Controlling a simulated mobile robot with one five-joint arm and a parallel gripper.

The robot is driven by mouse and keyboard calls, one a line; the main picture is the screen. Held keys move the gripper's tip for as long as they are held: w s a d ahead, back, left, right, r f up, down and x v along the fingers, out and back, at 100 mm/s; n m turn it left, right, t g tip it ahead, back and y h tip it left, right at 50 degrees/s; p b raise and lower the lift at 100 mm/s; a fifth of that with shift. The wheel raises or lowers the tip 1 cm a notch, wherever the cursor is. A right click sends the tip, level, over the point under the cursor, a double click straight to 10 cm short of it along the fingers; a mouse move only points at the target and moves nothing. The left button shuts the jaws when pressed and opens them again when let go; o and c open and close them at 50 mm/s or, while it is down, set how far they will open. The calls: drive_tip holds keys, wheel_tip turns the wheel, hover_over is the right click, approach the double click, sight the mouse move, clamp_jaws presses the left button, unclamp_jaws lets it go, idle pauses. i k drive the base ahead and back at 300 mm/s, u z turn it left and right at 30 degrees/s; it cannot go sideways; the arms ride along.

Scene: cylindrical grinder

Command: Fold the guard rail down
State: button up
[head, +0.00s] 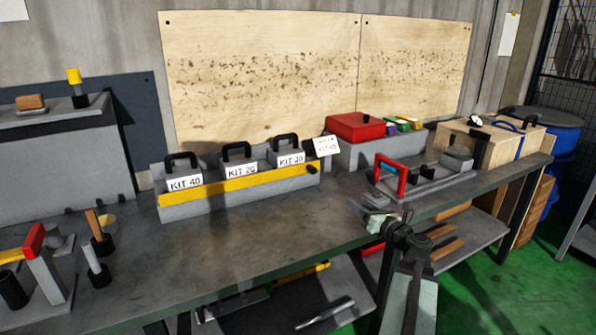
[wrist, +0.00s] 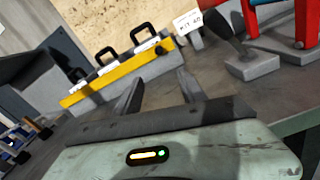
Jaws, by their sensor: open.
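The guard rail (head: 235,187) is a yellow bar along the front of a grey rack (head: 190,211) on the bench. It stands up across the fronts of several kit boxes with black handles. A black knob (head: 312,169) sits at its right end. In the wrist view the rail (wrist: 112,73) runs slanting behind my fingers, with the knob (wrist: 160,50) at its upper right. My gripper (head: 376,216) is near the bench's front edge, to the right of and nearer than the rack. In the wrist view my gripper (wrist: 160,88) is open and empty, apart from the rail.
A small white card (head: 326,146) stands by the rack's right end. A red-handled fixture (head: 390,176) and a red box (head: 357,126) are farther right. Hand tools (head: 100,243) stand at the left. The bench top (head: 225,245) before the rack is clear.

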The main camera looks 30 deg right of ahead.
sight(184, 196)
drive_tip(key=i, duration=0.85)
